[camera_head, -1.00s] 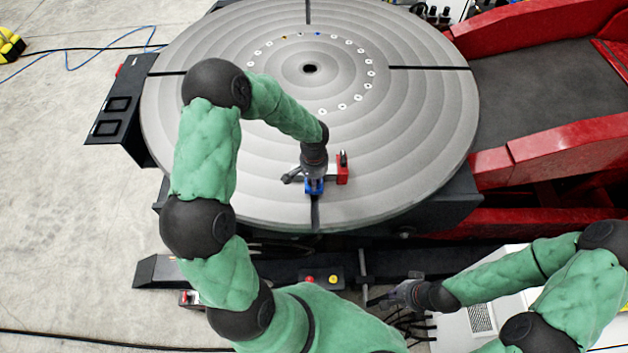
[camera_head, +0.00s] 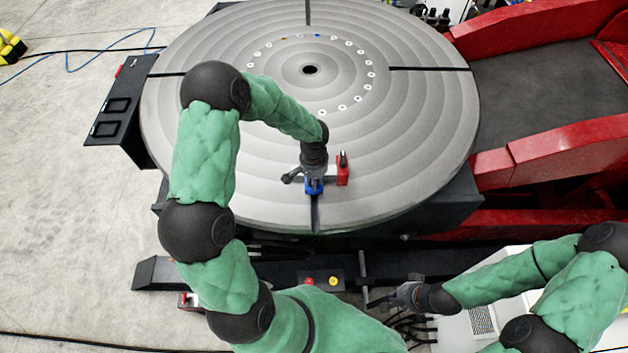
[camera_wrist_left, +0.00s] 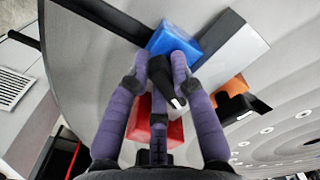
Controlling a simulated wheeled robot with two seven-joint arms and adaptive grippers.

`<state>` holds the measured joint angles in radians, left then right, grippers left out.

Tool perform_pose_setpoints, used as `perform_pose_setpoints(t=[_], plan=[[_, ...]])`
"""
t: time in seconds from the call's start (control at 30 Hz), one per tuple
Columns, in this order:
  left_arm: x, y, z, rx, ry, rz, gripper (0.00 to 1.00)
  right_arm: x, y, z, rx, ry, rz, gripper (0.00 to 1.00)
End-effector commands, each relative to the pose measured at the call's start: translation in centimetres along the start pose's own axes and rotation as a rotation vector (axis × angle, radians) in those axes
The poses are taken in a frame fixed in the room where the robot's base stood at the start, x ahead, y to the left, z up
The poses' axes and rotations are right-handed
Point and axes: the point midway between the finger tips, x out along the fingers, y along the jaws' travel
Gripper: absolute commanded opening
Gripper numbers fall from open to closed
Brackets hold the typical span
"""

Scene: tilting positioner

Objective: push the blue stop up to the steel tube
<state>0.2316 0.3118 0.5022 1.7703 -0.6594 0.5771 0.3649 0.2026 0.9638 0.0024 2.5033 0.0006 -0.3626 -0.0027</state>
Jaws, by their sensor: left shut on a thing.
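The blue stop (camera_head: 314,187) sits on the round turntable near its front edge, below my left gripper (camera_head: 314,176). In the left wrist view, the blue stop (camera_wrist_left: 177,40) lies at the fingertips. My left gripper (camera_wrist_left: 166,68) is shut, with a black handle (camera_wrist_left: 160,88) at the stop between its fingers. The steel tube (camera_wrist_left: 232,48) is a grey bar close beside the stop; the fingers partly hide the place where they meet, and I cannot tell whether they touch. My right gripper (camera_head: 392,297) hangs apart, in front of the turntable; its jaw opening is too small to judge.
A red block (camera_head: 342,168) with a dark upright lever stands just right of the left gripper. In the wrist view an orange block (camera_wrist_left: 232,88) lies beyond the tube. The slotted turntable (camera_head: 400,130) is otherwise mostly clear. Red machine arms (camera_head: 570,145) flank it at right.

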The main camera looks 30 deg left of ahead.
Motion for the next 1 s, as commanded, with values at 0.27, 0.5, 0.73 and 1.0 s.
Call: perform_pose_setpoints(t=[0.27,0.5,0.73,1.0], plan=[[-0.12,-0.24,-0.46,-0.002,0.008,-0.001,0.00,0.36,0.13,-0.01,0.000,0.000,0.000,0.00],[-0.20,-0.28,-0.53,-0.002,0.010,-0.002,0.43,0.31,0.11,-0.01,0.000,0.000,0.000,0.00],[-0.11,-0.20,-0.36,-0.001,0.005,-0.001,0.51,0.31,0.11,-0.01,0.000,0.000,0.000,0.00],[-0.06,-0.15,-0.29,-0.001,0.003,0.000,0.74,0.31,0.11,-0.01,0.000,0.000,0.000,0.00]])
